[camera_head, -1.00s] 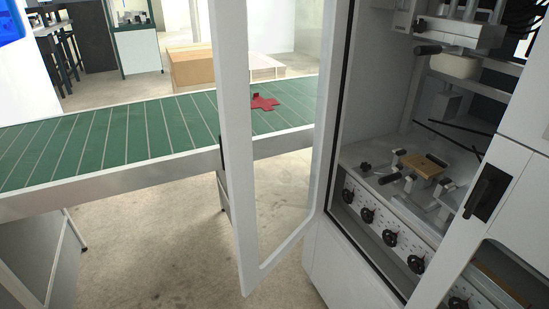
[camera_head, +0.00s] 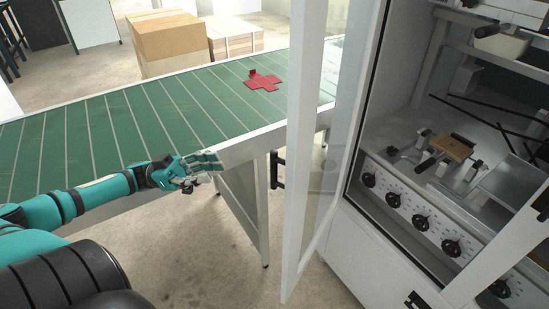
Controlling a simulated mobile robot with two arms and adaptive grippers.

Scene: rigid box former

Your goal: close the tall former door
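The tall former door (camera_head: 302,150) is a white-framed panel with a clear pane. It stands open at the left side of the former cabinet (camera_head: 385,255), seen at a steep angle, and the cabinet interior is exposed. A black handle (camera_head: 277,170) sticks out on the door's left side. My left gripper (camera_head: 207,171) is left of the door and handle, clearly apart from both, in front of the conveyor's near edge. It appears to hold nothing, but its finger opening is unclear. My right gripper is not in view.
The green conveyor (camera_head: 100,145) runs behind my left arm toward the door, with a red cross-shaped blank (camera_head: 264,82) on it. Cardboard boxes (camera_head: 170,42) stand behind it. Another black handle (camera_head: 541,203) is at the right edge. Floor shows below the conveyor.

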